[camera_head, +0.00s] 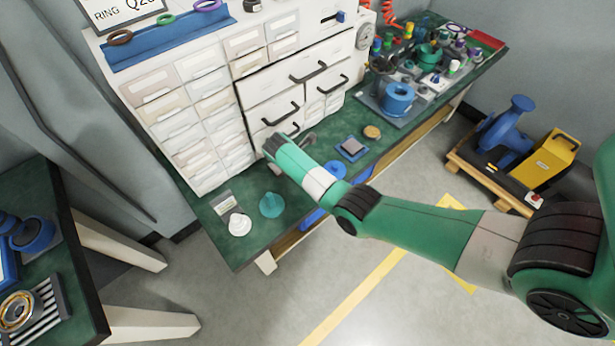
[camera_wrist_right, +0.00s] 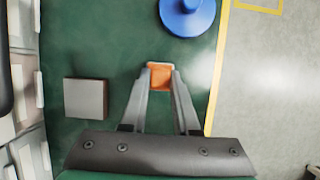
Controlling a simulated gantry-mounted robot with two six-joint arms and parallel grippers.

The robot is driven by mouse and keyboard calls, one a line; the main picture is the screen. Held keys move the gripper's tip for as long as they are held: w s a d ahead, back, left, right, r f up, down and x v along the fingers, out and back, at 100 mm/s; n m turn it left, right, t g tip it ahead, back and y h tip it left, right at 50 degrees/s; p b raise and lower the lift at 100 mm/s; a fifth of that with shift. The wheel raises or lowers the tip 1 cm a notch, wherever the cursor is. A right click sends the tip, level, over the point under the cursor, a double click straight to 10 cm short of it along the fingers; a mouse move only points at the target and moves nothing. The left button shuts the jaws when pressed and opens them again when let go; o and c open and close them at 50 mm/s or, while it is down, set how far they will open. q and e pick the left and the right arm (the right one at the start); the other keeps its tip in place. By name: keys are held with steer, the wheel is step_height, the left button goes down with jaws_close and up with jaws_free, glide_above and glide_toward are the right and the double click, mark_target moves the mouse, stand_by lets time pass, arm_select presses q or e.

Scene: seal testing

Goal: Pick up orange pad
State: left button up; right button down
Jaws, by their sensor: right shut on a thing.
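The orange pad (camera_wrist_right: 160,78) is between the fingertips of my right gripper (camera_wrist_right: 160,73) in the right wrist view. The gripper is shut on it, over the green bench top (camera_wrist_right: 100,40). I cannot tell how far above the bench the pad is. In the head view my right arm reaches in from the right over the bench, and its gripper (camera_head: 303,139) is mostly hidden by the wrist. The pad is hidden there. My left gripper is not in view.
A blue round part (camera_wrist_right: 187,14) lies beyond the fingertips, and a grey block (camera_wrist_right: 86,98) lies left of them. A white drawer cabinet (camera_head: 215,95) backs the bench. White and teal round parts (camera_head: 239,224) (camera_head: 271,205) lie at the near end.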

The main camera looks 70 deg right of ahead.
steer(key=shift+r+p, duration=0.3)
steer(key=shift+r, duration=0.15)
step_height(320, 180, up, 3)
steer(key=shift+f+p, duration=0.1)
steer(key=shift+p, duration=0.85)
steer(key=s+a+r+p, duration=0.9)
steer(key=s+p, duration=0.1)
steer(key=p, duration=0.1)
steer(key=shift+s+a+r+p, duration=0.15)
steer(key=shift+s+a+p, duration=0.1)
steer(key=shift+p, duration=0.1)
steer(key=c, duration=1.2)
jaws_free()
jaws_close()
